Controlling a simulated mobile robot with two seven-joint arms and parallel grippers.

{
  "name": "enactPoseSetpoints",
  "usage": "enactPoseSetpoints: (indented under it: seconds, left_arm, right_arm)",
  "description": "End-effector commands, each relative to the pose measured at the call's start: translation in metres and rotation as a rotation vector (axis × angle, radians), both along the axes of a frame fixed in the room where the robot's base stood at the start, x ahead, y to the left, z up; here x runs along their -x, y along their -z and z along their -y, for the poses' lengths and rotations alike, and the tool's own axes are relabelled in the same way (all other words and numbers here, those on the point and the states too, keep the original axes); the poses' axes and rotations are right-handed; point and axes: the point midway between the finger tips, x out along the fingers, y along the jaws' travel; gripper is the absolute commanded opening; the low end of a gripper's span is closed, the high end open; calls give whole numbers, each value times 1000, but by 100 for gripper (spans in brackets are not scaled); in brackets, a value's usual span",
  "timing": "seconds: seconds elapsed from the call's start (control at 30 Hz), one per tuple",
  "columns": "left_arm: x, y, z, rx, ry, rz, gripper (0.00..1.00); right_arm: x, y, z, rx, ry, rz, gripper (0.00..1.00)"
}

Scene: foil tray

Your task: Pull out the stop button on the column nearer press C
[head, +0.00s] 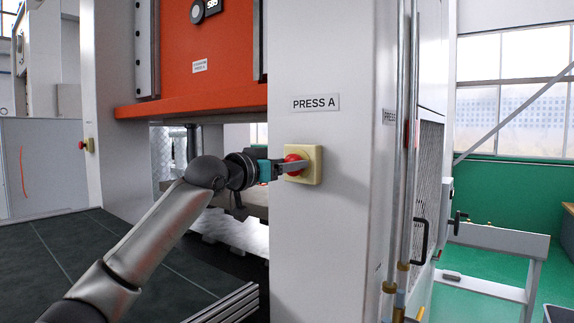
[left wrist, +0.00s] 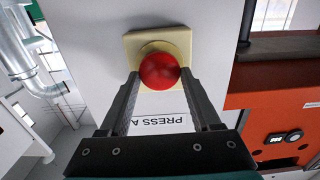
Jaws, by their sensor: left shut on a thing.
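A red stop button (head: 293,164) sits on a square yellow box on the white right-hand column (head: 330,230), below a sign reading PRESS A (head: 316,103). My left gripper (head: 297,166) reaches it from the left and is shut on it. In the left wrist view the round red button (left wrist: 160,70) lies between the two fingertips (left wrist: 159,77), in front of its yellow plate (left wrist: 138,40). A second red stop button (head: 82,145) on a yellow box is on the far left column (head: 112,120). No press C sign is readable. My right gripper is out of view.
The orange press ram (head: 225,60) hangs between the columns, above and behind my left arm. Vertical pipes (head: 402,150) and a black handle (head: 421,240) are on the right column's side. A dark floor plate (head: 60,250) lies at lower left. Green floor shows at right.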

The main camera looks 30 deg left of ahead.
Motion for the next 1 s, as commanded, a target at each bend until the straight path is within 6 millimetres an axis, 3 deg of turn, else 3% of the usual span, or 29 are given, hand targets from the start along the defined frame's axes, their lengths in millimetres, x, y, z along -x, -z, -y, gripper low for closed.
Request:
enactPoseSetpoints:
  seconds: [0.77,0.8,1.0]
  left_arm:
    - [13,1,-1,2,0,-3,0]
    - [13,1,-1,2,0,-4,67]
    - [13,0,-1,1,0,-2,90]
  right_arm:
    - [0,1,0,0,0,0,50]
    - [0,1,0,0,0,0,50]
    - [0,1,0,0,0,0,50]
